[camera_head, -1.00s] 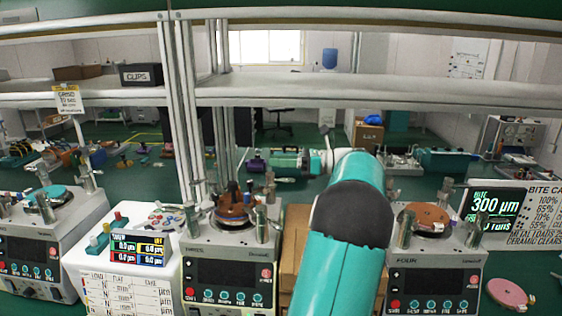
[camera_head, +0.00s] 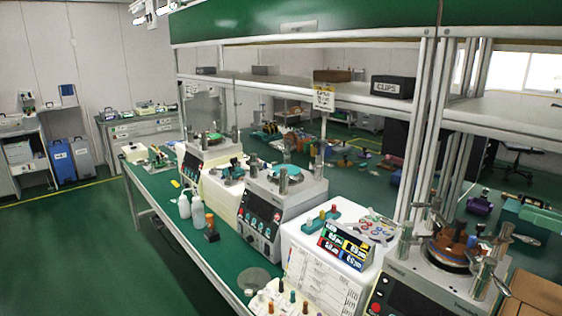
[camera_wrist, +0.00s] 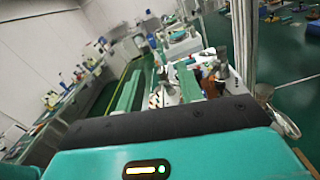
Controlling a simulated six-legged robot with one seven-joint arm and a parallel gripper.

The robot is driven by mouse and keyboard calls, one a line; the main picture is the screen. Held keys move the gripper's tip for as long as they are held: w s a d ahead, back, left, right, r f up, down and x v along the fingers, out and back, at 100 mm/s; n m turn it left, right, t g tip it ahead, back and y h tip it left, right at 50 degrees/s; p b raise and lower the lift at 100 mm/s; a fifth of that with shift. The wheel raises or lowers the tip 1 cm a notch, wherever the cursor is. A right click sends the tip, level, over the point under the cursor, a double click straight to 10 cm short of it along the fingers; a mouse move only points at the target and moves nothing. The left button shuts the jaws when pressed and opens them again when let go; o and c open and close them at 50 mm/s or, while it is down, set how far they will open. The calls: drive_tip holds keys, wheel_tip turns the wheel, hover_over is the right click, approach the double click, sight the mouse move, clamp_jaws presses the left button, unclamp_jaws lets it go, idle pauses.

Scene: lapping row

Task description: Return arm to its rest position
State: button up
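My arm shows in the wrist view as a teal casing (camera_wrist: 225,155) with a black front band and a small lit indicator, filling the lower part of the picture. In the head view now, I cannot make out my arm for certain. Beyond the casing, the wrist view shows a bench with small items, a metal post and the green floor, all tilted.
Shelf posts (camera_head: 425,130) and an overhead shelf (camera_head: 300,85) stand close. Open green floor (camera_head: 80,250) lies at left.

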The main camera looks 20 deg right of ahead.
drive_tip(key=w+a+f+n+g, duration=0.25)
drive_tip(key=w+a+n, duration=0.2)
drive_tip(key=a, duration=0.45)
drive_tip(key=w+a+f+n+g, duration=0.1)
drive_tip(key=w+a+n+g, duration=0.25)
drive_tip(key=w+a, duration=0.4)
drive_tip(key=w+a+f+n+g, duration=0.2)
drive_tip(key=w+a+n+g, duration=0.15)
drive_tip(key=a, duration=0.75)
drive_tip(key=s+a+f+n+g+h, duration=0.1)
drive_tip(key=s+a+f+n+h, duration=0.2)
drive_tip(key=a+n, duration=0.8)
drive_tip(key=s+a+f+n+g+h, duration=0.1)
drive_tip(key=s+a+f+n+h, duration=0.2)
drive_tip(key=s+a+f+n, duration=0.3)
drive_tip(key=s+a+n, duration=0.1)
drive_tip(key=a+n, duration=0.4)
drive_tip(key=a, duration=0.1)
drive_tip(key=shift+o, duration=1.1)
drive_tip(key=shift+n, duration=0.45)
